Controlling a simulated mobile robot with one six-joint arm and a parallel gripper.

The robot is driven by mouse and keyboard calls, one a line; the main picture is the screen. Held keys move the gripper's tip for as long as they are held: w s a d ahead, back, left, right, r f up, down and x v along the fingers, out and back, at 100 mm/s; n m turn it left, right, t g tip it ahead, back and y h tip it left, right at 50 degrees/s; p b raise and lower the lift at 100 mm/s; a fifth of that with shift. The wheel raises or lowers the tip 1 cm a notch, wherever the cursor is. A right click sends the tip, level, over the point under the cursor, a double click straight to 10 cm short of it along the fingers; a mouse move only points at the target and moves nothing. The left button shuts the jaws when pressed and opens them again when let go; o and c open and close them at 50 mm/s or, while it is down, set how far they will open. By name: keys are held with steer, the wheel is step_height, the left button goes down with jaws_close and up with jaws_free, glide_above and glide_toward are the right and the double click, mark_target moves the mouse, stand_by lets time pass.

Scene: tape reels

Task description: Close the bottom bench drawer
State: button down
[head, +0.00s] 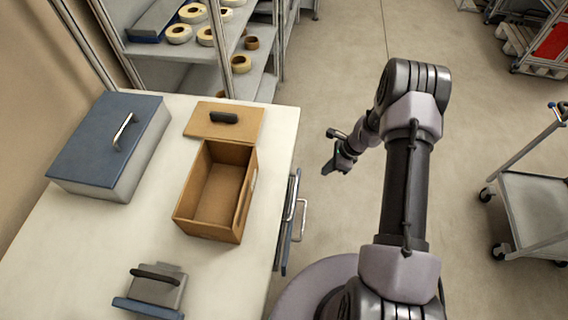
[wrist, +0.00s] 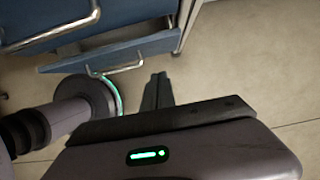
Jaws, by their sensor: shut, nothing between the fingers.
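The bench (head: 115,225) has drawers on its right side. In the head view a blue drawer front (head: 285,247) and bar handles (head: 301,220) jut slightly past the bench edge. In the wrist view a lower blue drawer front (wrist: 130,49) with a bar handle (wrist: 118,69) sits below another blue front (wrist: 110,12) with its own handle (wrist: 60,32). How far the bottom drawer stands out is hard to tell. My gripper (head: 337,166) is shut and empty, out to the right of the bench. In the wrist view its fingers (wrist: 158,90) are near the lower handle, apparently apart from it.
A shelf (head: 190,52) with tape reels is behind. A cart (head: 535,205) stands right. Floor beside the bench is clear.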

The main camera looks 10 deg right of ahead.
steer(key=w+a+f+b, duration=0.1)
steer(key=a+f+b, duration=0.4)
steer(key=f, duration=0.4)
steer(key=shift+w+a, duration=0.35)
steer(key=shift+a, duration=0.45)
steer(key=shift+a, duration=0.1)
